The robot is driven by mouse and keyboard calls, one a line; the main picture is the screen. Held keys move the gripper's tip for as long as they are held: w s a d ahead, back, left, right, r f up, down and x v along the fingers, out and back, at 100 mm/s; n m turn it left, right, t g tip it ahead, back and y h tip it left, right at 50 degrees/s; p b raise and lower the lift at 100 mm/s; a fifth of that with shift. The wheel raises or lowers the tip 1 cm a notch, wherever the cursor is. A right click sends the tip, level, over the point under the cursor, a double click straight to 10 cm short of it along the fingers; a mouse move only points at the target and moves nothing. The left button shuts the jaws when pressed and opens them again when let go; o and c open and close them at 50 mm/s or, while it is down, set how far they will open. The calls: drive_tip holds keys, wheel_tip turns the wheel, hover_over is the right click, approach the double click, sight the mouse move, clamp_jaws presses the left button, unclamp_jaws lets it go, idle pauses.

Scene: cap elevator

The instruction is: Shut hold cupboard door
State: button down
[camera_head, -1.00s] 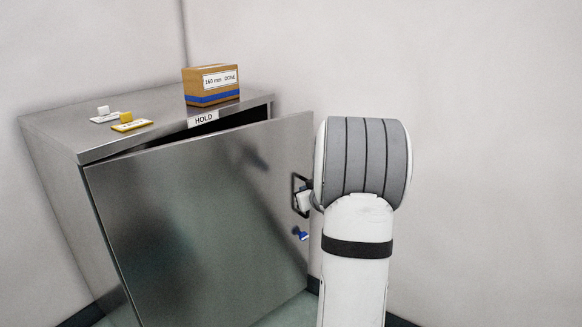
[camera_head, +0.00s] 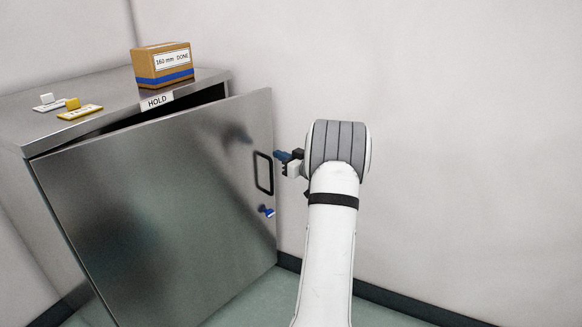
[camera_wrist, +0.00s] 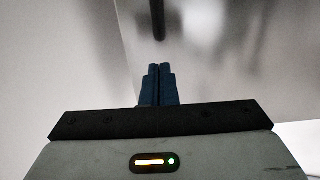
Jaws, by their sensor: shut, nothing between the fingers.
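The hold cupboard (camera_head: 24,112) is a steel cabinet with a HOLD label (camera_head: 157,101) on its top front edge. Its door (camera_head: 150,200) is ajar, hinged at the left, with a dark gap along the top. A black bar handle (camera_head: 264,174) and a blue key or latch (camera_head: 267,211) sit near the door's right edge. My gripper (camera_head: 282,156) is just right of the door's free edge, near handle height. In the wrist view its blue fingers (camera_wrist: 158,85) are together and empty. A dark bar, likely the handle (camera_wrist: 160,22), shows ahead of them, apart.
A plain wall (camera_head: 450,120) is behind and right. Floor is open in front.

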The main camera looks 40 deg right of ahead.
sight(263, 147)
drive_tip(key=w, duration=0.1)
drive_tip(key=w+b, duration=0.1)
drive_tip(key=w, duration=0.2)
drive_tip(key=shift+w+a+f, duration=0.1)
drive_tip(key=shift+a+f, duration=0.05)
drive_tip(key=shift+a, duration=0.1)
drive_tip(key=shift+w+r+b, duration=0.2)
drive_tip(key=shift+w+b, duration=0.1)
drive_tip(key=shift+w, duration=0.3)
